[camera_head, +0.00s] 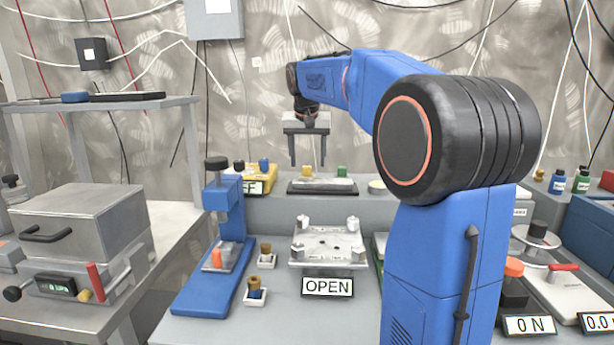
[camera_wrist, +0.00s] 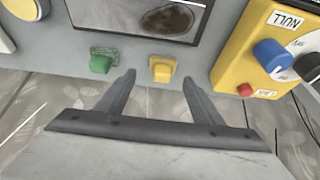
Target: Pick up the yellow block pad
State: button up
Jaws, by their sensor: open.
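My gripper (camera_head: 308,164) points down over that spot. In the wrist view my gripper (camera_wrist: 159,78) is open and empty, its fingers to either side of the pad. I cannot tell the exact height left between them. A similar green block (camera_wrist: 103,60) lies just left of the fingers there.
A yellow box with knobs (camera_wrist: 262,55) stands close beside the plate (camera_wrist: 135,18). A blue press (camera_head: 226,215), a metal fixture (camera_head: 327,246) and an OPEN sign (camera_head: 327,287) stand on the nearer bench. A grey case (camera_head: 80,222) is at the left.

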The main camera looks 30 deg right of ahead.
aim_at(307, 167)
jog(key=x, duration=0.4)
jog(key=shift+w+f, duration=0.15)
jog(key=shift+w, duration=0.05)
jog(key=shift+a, duration=0.1)
jog(key=shift+c, duration=0.6)
jog(key=c, duration=1)
notch_tip(307, 167, up, 10)
jog(key=shift+f, duration=0.15)
